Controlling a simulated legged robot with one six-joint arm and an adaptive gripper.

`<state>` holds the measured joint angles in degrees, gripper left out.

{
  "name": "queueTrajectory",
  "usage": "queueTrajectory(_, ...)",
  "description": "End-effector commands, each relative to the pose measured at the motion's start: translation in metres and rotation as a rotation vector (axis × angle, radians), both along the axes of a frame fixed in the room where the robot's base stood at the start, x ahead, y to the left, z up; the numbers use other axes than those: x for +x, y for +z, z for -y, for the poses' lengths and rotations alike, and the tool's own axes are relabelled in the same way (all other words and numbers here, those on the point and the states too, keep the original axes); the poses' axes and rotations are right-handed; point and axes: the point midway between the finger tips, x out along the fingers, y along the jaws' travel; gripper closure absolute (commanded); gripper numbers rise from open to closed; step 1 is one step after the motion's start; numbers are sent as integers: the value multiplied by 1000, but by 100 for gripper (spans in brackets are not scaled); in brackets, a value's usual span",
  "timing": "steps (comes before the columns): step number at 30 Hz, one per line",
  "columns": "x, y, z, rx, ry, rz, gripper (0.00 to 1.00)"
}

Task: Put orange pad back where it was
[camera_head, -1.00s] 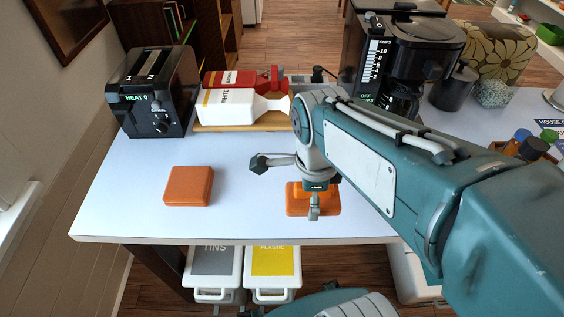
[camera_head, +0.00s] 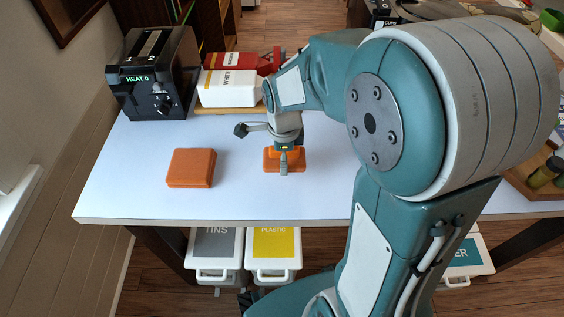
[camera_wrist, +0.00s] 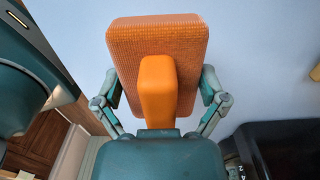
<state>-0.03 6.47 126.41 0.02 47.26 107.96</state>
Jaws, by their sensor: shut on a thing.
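In the wrist view the orange pad (camera_wrist: 188,38) fills the upper middle, with a textured face and a raised orange block like a handle. My gripper's fingers (camera_wrist: 160,95) stand on either side, shut on it.
A black toaster (camera_head: 153,75) stands at the table's back left. Bins (camera_head: 273,250) stand below the front edge. My arm hides much of the right side.

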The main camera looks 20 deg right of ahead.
Motion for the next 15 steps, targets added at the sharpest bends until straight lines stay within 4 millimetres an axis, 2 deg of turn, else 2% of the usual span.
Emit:
queueTrajectory(2, 6, -8, 0, 1, 0, -3, 60)
queueTrajectory(7, 4, -33, 0, 0, -1, -4, 60)
queueTrajectory(15, 4, -36, -1, 0, 0, 0, 60)
